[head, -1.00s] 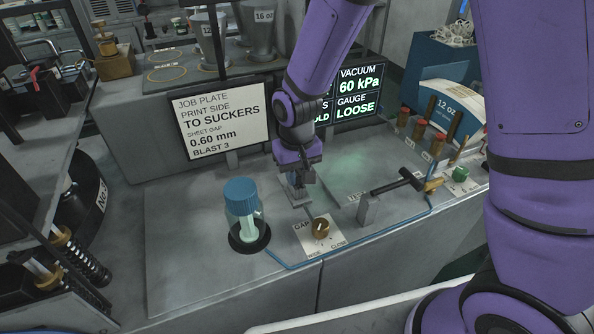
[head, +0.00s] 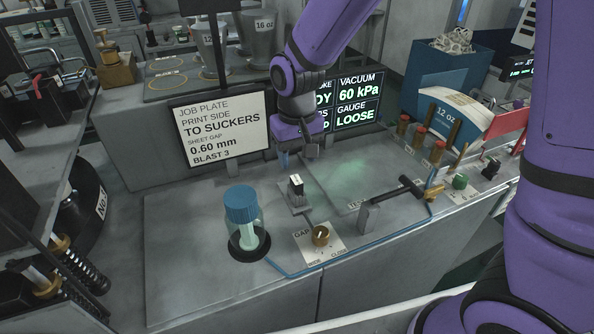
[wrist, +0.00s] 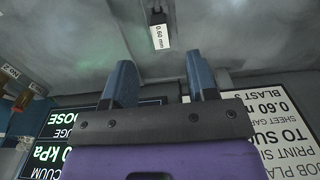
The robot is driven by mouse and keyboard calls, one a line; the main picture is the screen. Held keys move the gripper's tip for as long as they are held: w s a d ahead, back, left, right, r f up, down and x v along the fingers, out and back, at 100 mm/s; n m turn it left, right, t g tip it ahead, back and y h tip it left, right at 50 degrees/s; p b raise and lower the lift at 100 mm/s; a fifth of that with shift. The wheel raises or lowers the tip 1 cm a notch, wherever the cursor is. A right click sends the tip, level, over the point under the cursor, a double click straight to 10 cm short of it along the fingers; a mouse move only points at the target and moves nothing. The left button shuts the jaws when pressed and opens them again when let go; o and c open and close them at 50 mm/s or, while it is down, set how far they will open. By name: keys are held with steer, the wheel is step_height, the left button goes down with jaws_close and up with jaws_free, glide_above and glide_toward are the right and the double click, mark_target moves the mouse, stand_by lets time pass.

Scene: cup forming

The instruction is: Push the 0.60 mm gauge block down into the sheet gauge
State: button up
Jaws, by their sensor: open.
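The 0.60 mm gauge block (head: 296,186) is a small dark block with a pale top, standing upright at the sheet gauge (head: 293,208), a small grey base on the bench. In the wrist view its white "0.60 mm" label (wrist: 160,36) faces me beyond the fingertips. I cannot tell how deep the block sits. My gripper (head: 297,157) is open and empty, behind and above the block, apart from it. Its two blue fingers also show in the wrist view (wrist: 160,68). The screen (head: 356,100) reads "GAUGE LOOSE".
A blue-capped jar (head: 241,205) stands front left of the gauge. A black-handled tool (head: 405,187) lies on a stand at right. The job plate sign (head: 220,127) stands close behind left.

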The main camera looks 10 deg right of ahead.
mark_target(297, 180)
steer(key=shift+r, duration=1.5)
steer(key=s+d+r+m+t, duration=0.1)
steer(key=s+d+r, duration=0.3)
steer(key=d+r, duration=0.2)
steer(key=s+d+r+t, duration=0.2)
steer(key=s+d+r, duration=0.1)
steer(key=d+r, duration=0.35)
steer(key=s+d+r+t, duration=0.1)
steer(key=s+d+r, duration=0.1)
steer(key=s, duration=0.4)
steer(key=s+d+r+m+t, duration=0.1)
steer(key=s+d+r, duration=0.2)
steer(key=s+d, duration=0.2)
steer(key=shift+s, duration=0.7)
